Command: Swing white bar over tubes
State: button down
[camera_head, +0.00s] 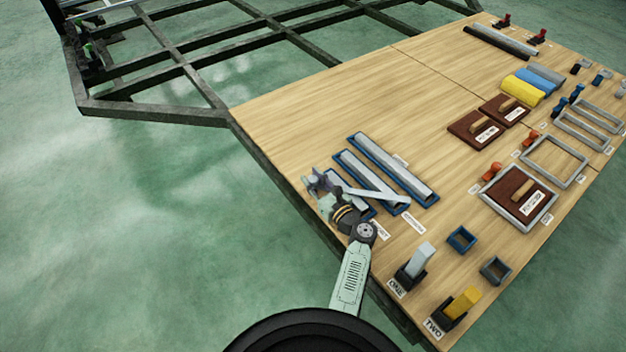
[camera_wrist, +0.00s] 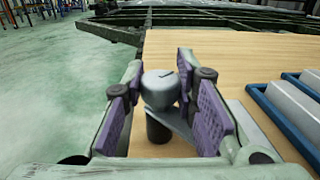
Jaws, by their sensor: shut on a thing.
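The white bar (camera_head: 370,194) reaches to the right from my gripper (camera_head: 318,182) and lies across the lower part of the blue trays. Grey tubes (camera_head: 398,165) lie in these trays, side by side; the nearest is partly hidden by the bar and my arm. In the wrist view, my gripper (camera_wrist: 166,92) has its purple pads on either side of a pale grey knob (camera_wrist: 160,88) and is shut on it. The knob stands over a dark post (camera_wrist: 158,130). Part of the bar (camera_wrist: 182,128) shows below the knob, running behind the right finger.
The wooden table (camera_head: 330,110) has free room beyond the trays. Upright blocks in holders (camera_head: 415,262) stand at the near edge. Green floor is open on the left.

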jog(key=shift+w+n+g+y+b, duration=0.1)
jog(key=shift+n+g+y+b, duration=0.65)
jog(key=shift+n+g+y, duration=1)
jog(key=shift+y, duration=0.35)
jog(key=c, duration=1.3)
grip_release()
notch_tip(320, 180, up, 10)
